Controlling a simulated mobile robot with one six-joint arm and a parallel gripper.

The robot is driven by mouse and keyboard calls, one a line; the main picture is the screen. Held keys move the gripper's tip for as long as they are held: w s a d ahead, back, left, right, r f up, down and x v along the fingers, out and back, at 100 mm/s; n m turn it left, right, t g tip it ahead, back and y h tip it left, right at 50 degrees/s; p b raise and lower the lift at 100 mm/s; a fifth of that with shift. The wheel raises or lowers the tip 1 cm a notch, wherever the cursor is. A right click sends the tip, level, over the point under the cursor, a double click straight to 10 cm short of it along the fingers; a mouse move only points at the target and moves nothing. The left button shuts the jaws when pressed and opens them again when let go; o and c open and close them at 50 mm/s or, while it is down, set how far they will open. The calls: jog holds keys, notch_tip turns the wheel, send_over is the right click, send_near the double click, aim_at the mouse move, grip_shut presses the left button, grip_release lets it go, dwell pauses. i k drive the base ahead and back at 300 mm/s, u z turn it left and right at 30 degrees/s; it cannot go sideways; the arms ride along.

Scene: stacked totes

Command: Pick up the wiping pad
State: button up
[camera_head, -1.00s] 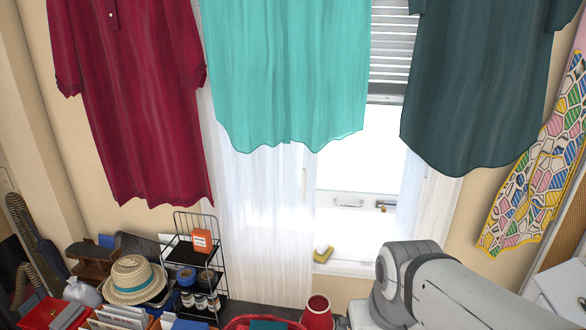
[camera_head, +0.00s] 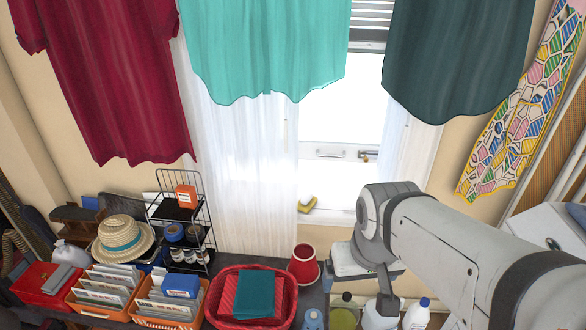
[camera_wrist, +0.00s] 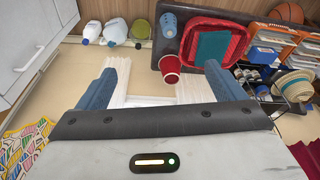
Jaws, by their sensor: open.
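A small yellow pad with a whitish top (camera_head: 307,203), which looks like the wiping pad, lies on the window sill just left of my arm in the head view. I cannot make it out in the wrist view. My gripper (camera_wrist: 160,70) shows in the wrist view with its two blue-grey fingers wide apart and nothing between them. The white curtain and window lie beyond the fingers. In the head view my arm reaches in from the right, and the fingertips cannot be made out there.
A red tub (camera_head: 224,308) holds folded red and teal cloths. A red cup-like container (camera_head: 304,264) stands beside it, below the sill. Bottles (camera_head: 417,313) stand under my arm. A wire rack (camera_head: 203,235) and orange crates are at left. Garments hang above.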

aim_at(306, 201)
jog(key=z, duration=3.3)
jog(key=k, duration=2.05)
jog(key=u, duration=1.75)
jog(key=i, duration=0.95)
